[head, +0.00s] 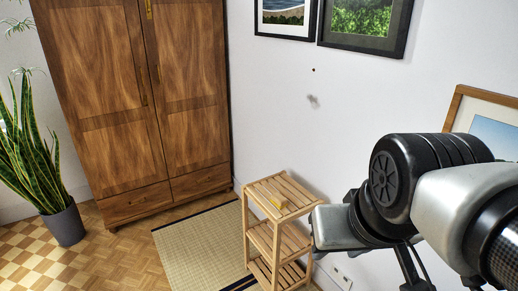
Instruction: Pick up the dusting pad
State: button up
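My arm reaches in from the right, with a grey and black part close to the right of the stand. Dark thin parts, perhaps of my gripper (412,272), hang below the black joint near the bottom edge. The fingertips do not show clearly, so I cannot tell if they are open. They appear to be apart from the pad.
A tall wooden wardrobe (140,95) stands at the back left, with a potted snake plant (66,226) beside it. A woven mat (205,245) lies left of the stand. Framed pictures (362,22) hang on the white wall. Another frame (468,105) is partly behind my arm.

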aim_at(278, 201)
jog(key=i+j+u, duration=0.35)
jog(key=i, duration=0.25)
jog(key=i+u, duration=0.35)
jog(key=i, duration=0.25)
jog(key=i+z, duration=0.25)
jog(key=z, duration=0.15)
jog(key=i+j+z, duration=0.2)
jog(key=z, duration=0.25)
jog(key=i+j+z, duration=0.2)
jog(key=z, duration=0.2)
jog(key=i+j+z, duration=0.15)
jog(key=z, duration=0.3)
jog(key=i+j+z, duration=0.1)
jog(key=j+z, duration=0.3)
